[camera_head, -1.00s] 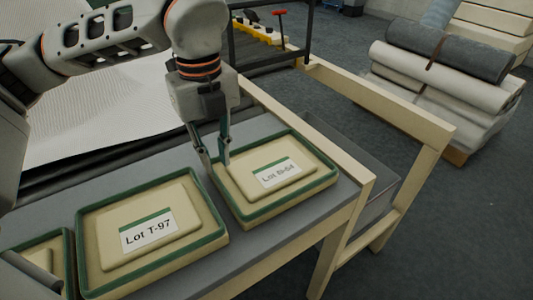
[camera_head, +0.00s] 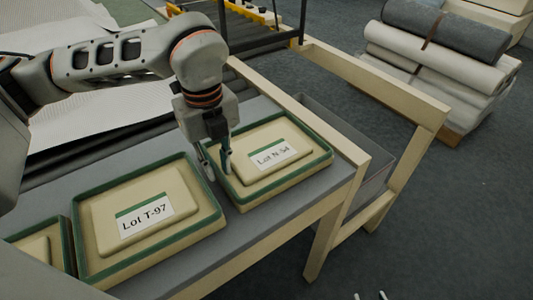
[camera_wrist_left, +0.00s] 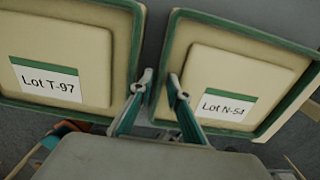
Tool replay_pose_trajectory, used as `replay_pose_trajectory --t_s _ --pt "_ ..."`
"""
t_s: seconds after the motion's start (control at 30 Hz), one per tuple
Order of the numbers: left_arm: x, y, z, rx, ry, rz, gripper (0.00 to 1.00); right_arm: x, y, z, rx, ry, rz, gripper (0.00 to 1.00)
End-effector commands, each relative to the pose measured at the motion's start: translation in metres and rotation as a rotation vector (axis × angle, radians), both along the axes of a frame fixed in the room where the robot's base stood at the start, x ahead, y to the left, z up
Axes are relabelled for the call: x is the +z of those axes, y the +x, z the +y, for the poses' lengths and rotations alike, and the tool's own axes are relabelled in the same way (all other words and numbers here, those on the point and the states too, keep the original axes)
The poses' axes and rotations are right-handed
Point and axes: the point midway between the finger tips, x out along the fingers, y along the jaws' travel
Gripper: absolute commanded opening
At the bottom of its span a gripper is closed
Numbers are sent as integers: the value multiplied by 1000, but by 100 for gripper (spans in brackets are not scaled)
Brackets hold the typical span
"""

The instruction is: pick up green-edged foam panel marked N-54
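The green-edged foam panel marked Lot N-54 (camera_head: 295,148) lies flat on the grey bench top, its label facing up; it also shows in the left wrist view (camera_wrist_left: 240,62). My left gripper (camera_head: 214,168) points down at this panel's left edge. In the left wrist view its fingertips (camera_wrist_left: 161,80) are apart, one in the gap between panels and one on the inner side of the green rim. I cannot tell whether they touch the rim. At the bottom edge of the head view, two pale tips, apparently my right gripper (camera_head: 371,296), are apart with nothing between them.
A similar panel marked Lot T-97 (camera_head: 120,193) lies close on the left, with a narrow gap between. Part of a third panel (camera_head: 38,243) shows further left. A cream wooden rail (camera_head: 300,115) borders the bench. Rolls (camera_head: 440,65) are stacked at the upper right.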

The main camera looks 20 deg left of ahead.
Motion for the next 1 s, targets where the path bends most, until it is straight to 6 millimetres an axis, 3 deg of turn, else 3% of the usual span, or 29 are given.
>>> replay_pose_trajectory --t_s 0.07,0.13,0.17,0.67,0.87,1.0 --pt "0 0 0 0 0 0 17 1 1 0 0 1 -2 40" --pt "0 0 0 0 0 0 1 1 1 0 0 1 -2 40" --pt "0 0 0 0 0 0 0 1 1 0 0 1 -3 40" --pt "7 1 0 -1 0 -4 0 1 1 0 0 1 -2 40" --pt "32 1 0 0 -1 -6 0 1 1 0 0 0 -1 40" --pt "65 1 0 1 -1 -7 0 1 0 0 1 -1 0 40"
